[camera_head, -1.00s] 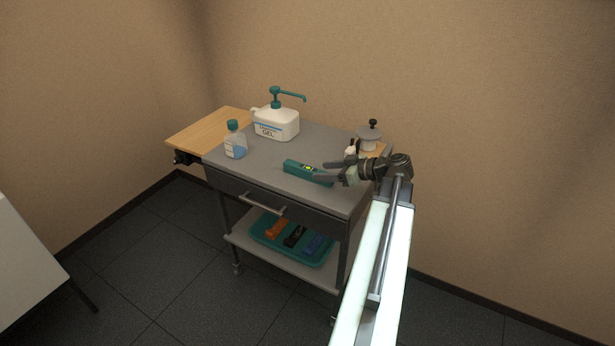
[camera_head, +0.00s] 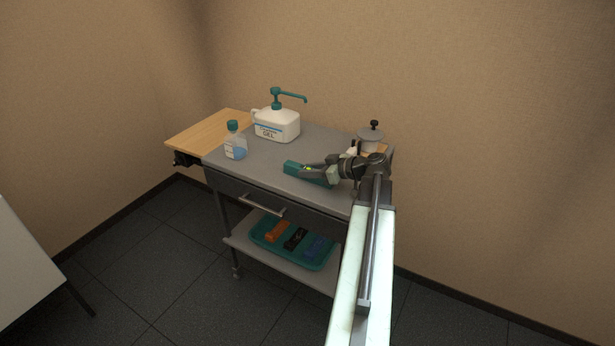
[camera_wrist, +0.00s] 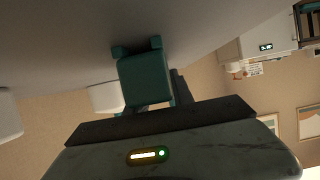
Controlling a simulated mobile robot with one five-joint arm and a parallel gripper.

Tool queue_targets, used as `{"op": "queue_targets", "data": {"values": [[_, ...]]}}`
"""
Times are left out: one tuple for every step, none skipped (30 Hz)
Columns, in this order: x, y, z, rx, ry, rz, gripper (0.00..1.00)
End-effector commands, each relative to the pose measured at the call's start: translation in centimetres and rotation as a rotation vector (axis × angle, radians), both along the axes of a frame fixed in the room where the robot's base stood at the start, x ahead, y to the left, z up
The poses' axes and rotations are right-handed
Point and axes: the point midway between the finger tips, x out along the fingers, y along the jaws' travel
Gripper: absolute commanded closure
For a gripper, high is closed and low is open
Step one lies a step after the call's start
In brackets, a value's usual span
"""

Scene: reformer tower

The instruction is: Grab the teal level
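The teal level (camera_head: 293,167) lies on the grey cart top near its front edge, with a yellow vial on its upper face. My gripper (camera_head: 308,168) reaches in from the right, low over the level, and its dark fingers cover the level's middle and part of its right half. The fingers look spread, one toward each side of the level; contact is not clear. In the wrist view the level (camera_wrist: 145,80) shows end-on as a teal block against the grey top, just ahead of the gripper body.
A blue-liquid bottle (camera_head: 235,146) and a white gel dispenser (camera_head: 278,124) stand left and behind. A grey lidded pot (camera_head: 370,138) stands behind my gripper. The cart's lower shelf holds a teal tray (camera_head: 259,240) with several coloured items. The front middle of the top is clear.

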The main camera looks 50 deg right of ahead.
Motion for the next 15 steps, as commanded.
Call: {"op": "queue_targets", "data": {"values": [[0.0,0.0,0.0,0.0,0.0,0.0,0.98],[0.0,0.0,0.0,0.0,0.0,0.0,1.0],[0.0,0.0,0.0,0.0,0.0,0.0,1.0],[0.0,0.0,0.0,0.0,0.0,0.0,1.0],[0.0,0.0,0.0,0.0,0.0,0.0,1.0],[0.0,0.0,0.0,0.0,0.0,0.0,1.0],[0.0,0.0,0.0,0.0,0.0,0.0,1.0],[0.0,0.0,0.0,0.0,0.0,0.0,1.0],[0.0,0.0,0.0,0.0,0.0,0.0,1.0],[0.0,0.0,0.1,0.0,0.0,0.0,1.0],[0.0,0.0,0.2,0.0,0.0,0.0,1.0],[-0.1,0.0,0.3,0.001,0.0,0.0,1.0],[0.0,0.0,0.5,0.0,0.0,0.0,1.0],[-0.1,0.0,0.7,0.001,0.0,0.0,1.0],[-0.1,-0.1,1.1,0.001,0.0,-0.001,1.0]]}}
